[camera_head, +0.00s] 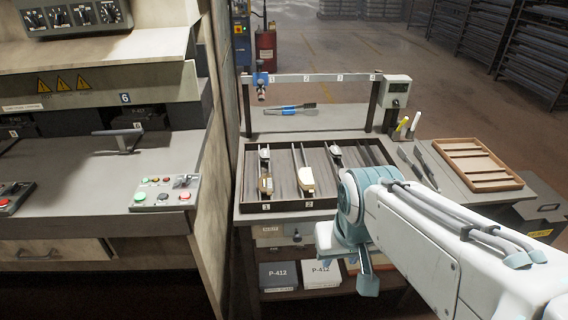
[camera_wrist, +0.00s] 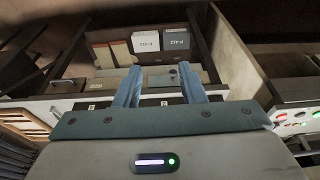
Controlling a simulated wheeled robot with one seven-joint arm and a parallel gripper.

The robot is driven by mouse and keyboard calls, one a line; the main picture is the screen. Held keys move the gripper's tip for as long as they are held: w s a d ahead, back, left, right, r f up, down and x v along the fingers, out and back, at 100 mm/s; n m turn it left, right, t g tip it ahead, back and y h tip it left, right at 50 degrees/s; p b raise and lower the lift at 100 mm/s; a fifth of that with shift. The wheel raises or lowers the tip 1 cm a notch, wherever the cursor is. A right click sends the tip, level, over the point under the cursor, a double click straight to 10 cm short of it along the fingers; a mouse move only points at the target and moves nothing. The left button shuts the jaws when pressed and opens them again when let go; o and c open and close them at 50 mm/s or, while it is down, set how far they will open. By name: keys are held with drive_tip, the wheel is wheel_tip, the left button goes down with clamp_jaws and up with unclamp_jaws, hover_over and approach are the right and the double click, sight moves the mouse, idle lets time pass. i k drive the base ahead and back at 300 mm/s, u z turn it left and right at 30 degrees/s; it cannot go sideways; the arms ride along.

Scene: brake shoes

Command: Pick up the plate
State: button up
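No part is clearly recognisable as the plate. The tray's contents are not clear in the wrist view.
Boxes marked P-412 (camera_head: 322,273) stand on the shelf under the bench. A wooden tray (camera_head: 473,166), pens (camera_head: 407,127) and a blue-handled tool (camera_head: 291,109) are on top. A metal frame (camera_head: 315,77) spans the back. A machine (camera_head: 95,160) stands left, beyond a panel.

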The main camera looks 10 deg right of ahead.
sight(265, 185)
drive_tip(key=i, duration=1)
